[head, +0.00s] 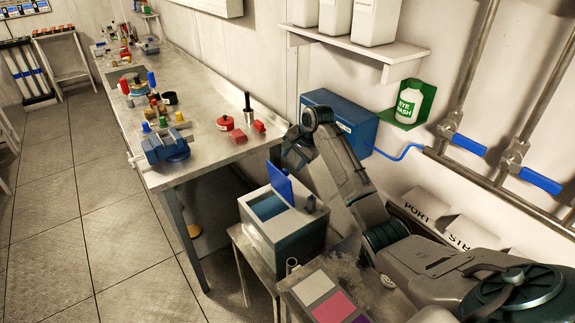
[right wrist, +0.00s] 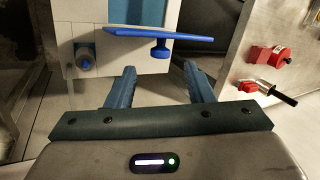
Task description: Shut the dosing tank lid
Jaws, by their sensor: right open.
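The dosing tank (head: 292,237) is a pale box with a dark front on a small stand, right of the bench end. Its blue lid (head: 281,186) stands raised, leaving the dark opening (head: 267,208) uncovered. In the right wrist view the lid (right wrist: 150,35) shows nearly edge-on as a blue strip with a round blue knob (right wrist: 160,49) under it. My right gripper (right wrist: 158,76) is open and empty, its fingers pointing toward the lid, with the knob ahead between them and apart from both. My left gripper is out of view.
The metal bench (head: 208,150) with a blue vise (head: 165,147), red pots and tools lies left of the tank. A blue wall box (head: 340,122) and an eyewash bottle (head: 409,101) are behind my right arm. A small post (head: 310,203) stands on the tank top.

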